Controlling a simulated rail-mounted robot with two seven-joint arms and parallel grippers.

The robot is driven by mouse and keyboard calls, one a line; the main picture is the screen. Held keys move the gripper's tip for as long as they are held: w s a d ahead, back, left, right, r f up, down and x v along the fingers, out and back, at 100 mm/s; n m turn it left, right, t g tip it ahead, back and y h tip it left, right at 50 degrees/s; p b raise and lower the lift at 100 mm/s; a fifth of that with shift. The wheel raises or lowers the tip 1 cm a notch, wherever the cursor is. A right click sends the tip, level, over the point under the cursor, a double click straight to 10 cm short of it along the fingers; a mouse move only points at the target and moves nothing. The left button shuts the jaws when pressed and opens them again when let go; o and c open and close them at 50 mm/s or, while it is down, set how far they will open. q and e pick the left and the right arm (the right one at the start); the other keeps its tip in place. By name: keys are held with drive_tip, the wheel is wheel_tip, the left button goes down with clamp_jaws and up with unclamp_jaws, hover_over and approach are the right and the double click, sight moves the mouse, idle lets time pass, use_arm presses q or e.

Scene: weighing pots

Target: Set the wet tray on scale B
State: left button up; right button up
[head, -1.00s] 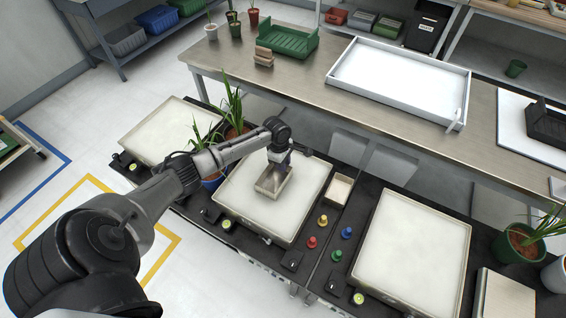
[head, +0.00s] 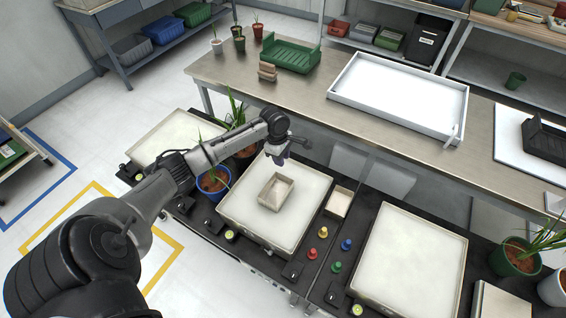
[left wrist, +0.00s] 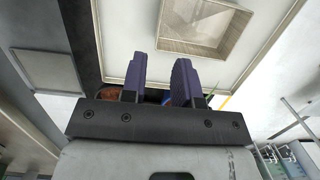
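A small beige square tray (head: 276,192) sits on the pale top of the middle scale (head: 300,222). I take it to be the wet tray; I can read no letter on the scales and cannot see wetness. The tray also shows in the left wrist view (left wrist: 204,25), lying flat on the pale surface. My left gripper (head: 278,160) hangs just past the tray's far edge, apart from it. In the left wrist view its two purple fingers (left wrist: 160,80) stand apart with nothing between them. My right gripper is in neither view.
Two similar scales stand at the left (head: 168,138) and right (head: 412,262). Potted plants (head: 213,180) stand beside the middle scale. A small beige tray (head: 340,202) and coloured knobs (head: 323,232) lie between scales. A white tray (head: 400,92) rests on the bench behind.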

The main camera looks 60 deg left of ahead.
use_arm(q)
drive_tip(key=s+d+f+m, duration=0.2)
drive_tip(key=s+d+m, duration=0.1)
drive_tip(key=d, duration=0.3)
drive_tip(key=s+d+f+m, duration=0.3)
drive_tip(key=s+d+m, duration=0.1)
drive_tip(key=d+m, duration=0.1)
drive_tip(key=s+d+f+m, duration=0.2)
drive_tip(key=s+d+m, duration=0.2)
drive_tip(key=d, duration=0.3)
drive_tip(key=shift+s+d+f+m, duration=0.2)
drive_tip(key=shift+d+f+m, duration=0.15)
drive_tip(key=shift+m, duration=0.25)
drive_tip(key=s+d+r+m+t, duration=0.1)
drive_tip(key=s+d+r+m, duration=0.2)
drive_tip(key=s+d+m, duration=0.2)
drive_tip(key=s+d+r+m+t+y, duration=0.1)
drive_tip(key=s+d+r+m+t, duration=0.1)
drive_tip(key=s+d+r+m, duration=0.2)
drive_tip(key=s+d+m, duration=0.1)
drive_tip(key=s+m, duration=0.2)
drive_tip(key=s, duration=0.3)
drive_tip(key=shift+r, duration=0.1)
drive_tip(key=shift+r+p, duration=0.5)
drive_tip(key=shift+p, duration=0.15)
